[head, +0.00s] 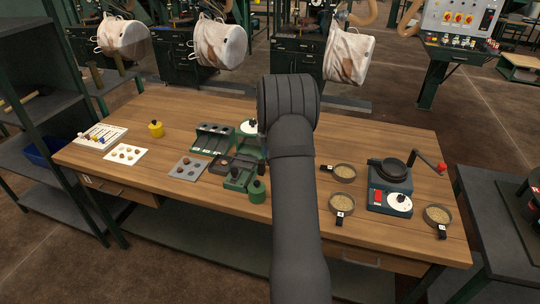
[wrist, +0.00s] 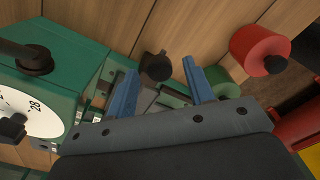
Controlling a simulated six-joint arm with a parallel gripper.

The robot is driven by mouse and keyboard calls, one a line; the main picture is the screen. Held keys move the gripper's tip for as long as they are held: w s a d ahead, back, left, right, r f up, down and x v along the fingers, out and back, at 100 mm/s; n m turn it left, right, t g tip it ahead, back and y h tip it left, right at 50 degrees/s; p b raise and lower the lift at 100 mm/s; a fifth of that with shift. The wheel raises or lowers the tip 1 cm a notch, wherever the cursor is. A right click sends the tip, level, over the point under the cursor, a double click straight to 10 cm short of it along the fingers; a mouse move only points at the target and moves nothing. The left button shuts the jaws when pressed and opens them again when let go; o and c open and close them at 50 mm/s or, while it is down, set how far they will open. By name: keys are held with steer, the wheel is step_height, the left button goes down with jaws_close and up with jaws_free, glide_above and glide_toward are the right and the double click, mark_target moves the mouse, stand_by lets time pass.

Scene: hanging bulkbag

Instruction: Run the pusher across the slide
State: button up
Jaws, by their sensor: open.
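In the wrist view my gripper (wrist: 159,68) is open, its two blue fingers apart. A dark round knob (wrist: 157,67) shows between the fingertips; I take it for the pusher's knob, and I cannot tell whether the fingers touch it. Grey and green parts that look like the slide (wrist: 150,100) lie below it, partly hidden by the fingers and gripper body. In the head view my arm hides the gripper. A green fixture (head: 237,180) with a dark knob and a dark slide part (head: 222,165) shows left of my arm.
A green dial unit (wrist: 60,75) stands close left of the fingers. A red cylinder (wrist: 260,48) and a green cylinder (wrist: 224,85) stand to the right. In the head view, round pans (head: 344,172) and a cranked device (head: 390,186) stand right of my arm.

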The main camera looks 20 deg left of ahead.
step_height(320, 180, up, 17)
stand_by(0.4)
steer(key=shift+f, duration=0.1)
step_height(320, 180, down, 17)
steer(key=shift+d+f, duration=0.1)
steer(key=shift+f, duration=0.05)
steer(key=shift+d, duration=0.1)
stand_by(0.5)
